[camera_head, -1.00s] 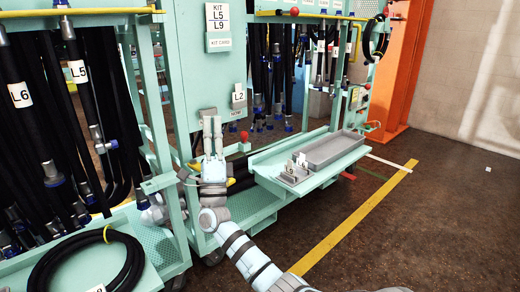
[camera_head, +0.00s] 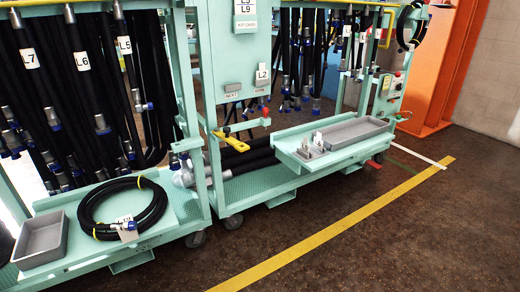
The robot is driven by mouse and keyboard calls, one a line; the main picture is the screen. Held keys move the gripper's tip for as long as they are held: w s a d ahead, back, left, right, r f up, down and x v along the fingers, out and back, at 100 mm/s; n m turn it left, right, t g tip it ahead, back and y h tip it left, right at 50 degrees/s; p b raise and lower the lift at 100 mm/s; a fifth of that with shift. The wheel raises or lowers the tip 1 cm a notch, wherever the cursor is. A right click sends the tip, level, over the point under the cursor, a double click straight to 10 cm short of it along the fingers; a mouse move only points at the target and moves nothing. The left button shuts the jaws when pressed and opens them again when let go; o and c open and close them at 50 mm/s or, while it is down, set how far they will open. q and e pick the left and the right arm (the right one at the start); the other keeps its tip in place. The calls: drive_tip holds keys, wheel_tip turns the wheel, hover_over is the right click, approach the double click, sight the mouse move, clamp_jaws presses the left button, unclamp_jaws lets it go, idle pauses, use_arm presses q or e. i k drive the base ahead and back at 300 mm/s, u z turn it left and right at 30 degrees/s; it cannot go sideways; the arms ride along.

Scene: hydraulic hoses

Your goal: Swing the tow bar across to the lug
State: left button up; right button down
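A short yellow bar (camera_head: 232,142), which I take to be the tow bar, sits at the left end of the right-hand cart, by its corner post. It points right and slightly down, with a small yellow piece standing up near its middle. The left-hand cart's near corner post (camera_head: 188,150) stands just left of it. I cannot make out a distinct lug there. Neither of my grippers is in view.
The left cart's shelf (camera_head: 160,232) holds a coiled black hose (camera_head: 92,222) and a grey bin (camera_head: 40,240). The right cart's shelf (camera_head: 285,150) holds a grey tray (camera_head: 352,132). Thick black hoses (camera_head: 250,158) lie below. Floor (camera_head: 390,240) in front is clear, with a yellow line (camera_head: 350,228).

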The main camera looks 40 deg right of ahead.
sight(224, 135)
drive_tip(key=z, duration=0.45)
drive_tip(key=i, duration=0.75)
drive_tip(key=z, duration=0.35)
